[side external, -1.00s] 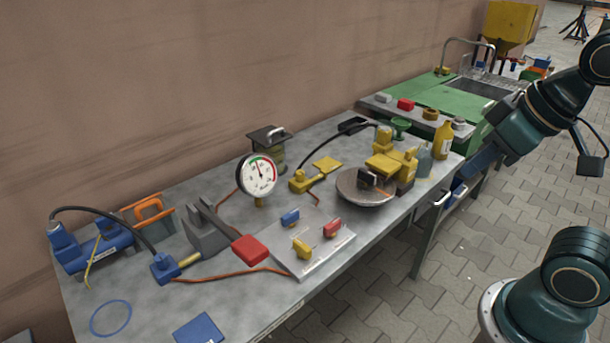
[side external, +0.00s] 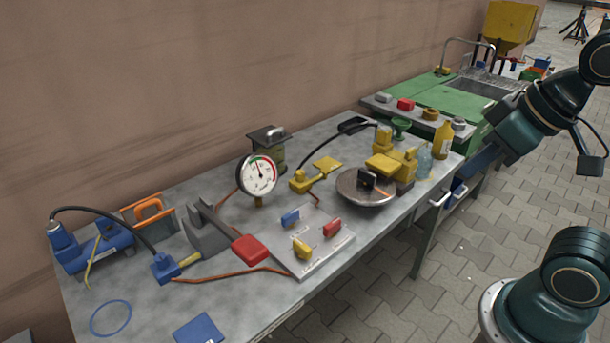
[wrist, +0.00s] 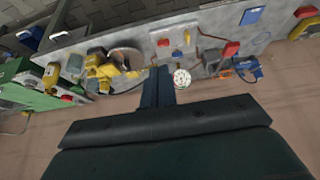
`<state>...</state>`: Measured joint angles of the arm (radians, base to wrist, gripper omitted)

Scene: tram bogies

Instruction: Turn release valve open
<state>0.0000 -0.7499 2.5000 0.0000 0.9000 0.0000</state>
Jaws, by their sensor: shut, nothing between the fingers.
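A light grey plate (side external: 312,246) lies on the bench and carries three small valve handles: blue (side external: 290,219), red (side external: 332,227) and yellow (side external: 302,249). Which one is the release valve I cannot tell from the markings. The plate (wrist: 175,38) also shows in the wrist view, beyond my fingers. A round white dial gauge (side external: 258,174) stands upright behind the plate and shows in the wrist view too (wrist: 182,78). My gripper (wrist: 158,72) is shut and empty. In the side view it is off the bench's right end, well apart from the plate.
A grey disc (side external: 352,198) with a dark block and a yellow machine (side external: 392,165) stand right of the plate. A yellow bottle (side external: 444,140) stands at the bench's right end.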

